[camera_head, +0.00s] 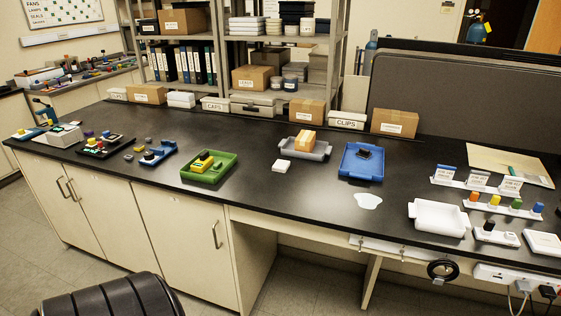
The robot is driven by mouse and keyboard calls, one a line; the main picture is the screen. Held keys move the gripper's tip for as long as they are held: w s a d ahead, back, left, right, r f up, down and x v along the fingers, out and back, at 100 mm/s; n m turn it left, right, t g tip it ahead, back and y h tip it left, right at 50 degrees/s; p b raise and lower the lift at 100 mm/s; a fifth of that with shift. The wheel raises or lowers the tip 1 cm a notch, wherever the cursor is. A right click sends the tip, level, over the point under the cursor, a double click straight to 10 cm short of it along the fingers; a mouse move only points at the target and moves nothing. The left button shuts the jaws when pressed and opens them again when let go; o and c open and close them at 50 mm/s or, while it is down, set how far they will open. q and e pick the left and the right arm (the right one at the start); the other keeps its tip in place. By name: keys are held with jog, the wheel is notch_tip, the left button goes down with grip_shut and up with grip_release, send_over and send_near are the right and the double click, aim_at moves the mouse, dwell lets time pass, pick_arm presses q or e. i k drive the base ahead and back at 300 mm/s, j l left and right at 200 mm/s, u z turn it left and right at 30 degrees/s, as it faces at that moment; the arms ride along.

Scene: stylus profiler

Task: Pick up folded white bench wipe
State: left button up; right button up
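A small white folded pad (281,166), which looks like the folded bench wipe, lies flat on the black bench top near the middle. It is between the green tray (190,175) and the blue tray (347,168), just in front of the grey tray (320,152). Nothing covers it. Neither of my grippers shows in the head view, so nothing is seen touching the wipe.
A flat whitish patch, perhaps a spill (368,201), lies right of the wipe. A white tray (425,228) and coloured-knob racks stand farther right. Bare bench surrounds the wipe's front. A black ribbed object (125,300) fills the lower left.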

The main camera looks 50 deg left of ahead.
aim_at(279, 166)
jog(key=u, duration=1.55)
jog(key=l+u, duration=0.25)
jog(key=k+l, duration=0.05)
